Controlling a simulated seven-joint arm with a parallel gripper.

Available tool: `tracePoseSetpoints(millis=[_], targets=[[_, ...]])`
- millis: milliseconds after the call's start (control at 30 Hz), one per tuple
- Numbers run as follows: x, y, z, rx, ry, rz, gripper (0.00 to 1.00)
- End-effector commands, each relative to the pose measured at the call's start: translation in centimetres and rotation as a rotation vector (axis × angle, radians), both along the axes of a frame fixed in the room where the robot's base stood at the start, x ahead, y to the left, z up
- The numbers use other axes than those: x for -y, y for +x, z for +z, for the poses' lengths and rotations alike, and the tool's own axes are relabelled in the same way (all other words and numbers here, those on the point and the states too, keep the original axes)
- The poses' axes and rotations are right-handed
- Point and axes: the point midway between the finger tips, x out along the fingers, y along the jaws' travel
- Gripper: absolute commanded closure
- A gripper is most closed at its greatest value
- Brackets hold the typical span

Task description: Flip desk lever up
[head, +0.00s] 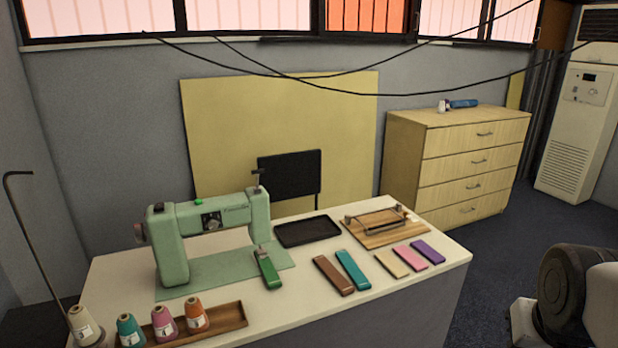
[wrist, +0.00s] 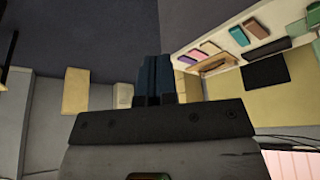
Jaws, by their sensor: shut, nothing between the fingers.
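A wooden board with a dark metal lever mechanism (head: 378,222) lies on the right back part of the white table. Its thin bar appears low over the board, but its exact position is too small to tell. The board also shows small in the wrist view (wrist: 215,63), to the right of my fingers. My gripper (wrist: 155,57) shows in the wrist view with its two dark blue fingers together, shut and empty. It is well apart from the board and touches nothing. In the head view only part of my arm shows at the lower right; the fingertips are out of frame.
The table (head: 398,274) also holds a black tray (head: 308,231), brown and teal blocks (head: 333,275), smaller coloured blocks (head: 410,256), a green sewing machine (head: 215,217) and thread spools (head: 165,323). A chest of drawers (head: 470,165) stands behind.

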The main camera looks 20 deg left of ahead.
Motion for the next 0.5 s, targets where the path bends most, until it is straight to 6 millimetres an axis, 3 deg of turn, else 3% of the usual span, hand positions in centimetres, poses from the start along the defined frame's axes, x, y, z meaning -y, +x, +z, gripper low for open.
tracePoseSetpoints(millis=[200,500], targets=[[-4.5,8.3,0.5,0.191,0.018,0.093,1.00],[-13.0,18.2,1.0,0.467,0.076,0.220,1.00]])
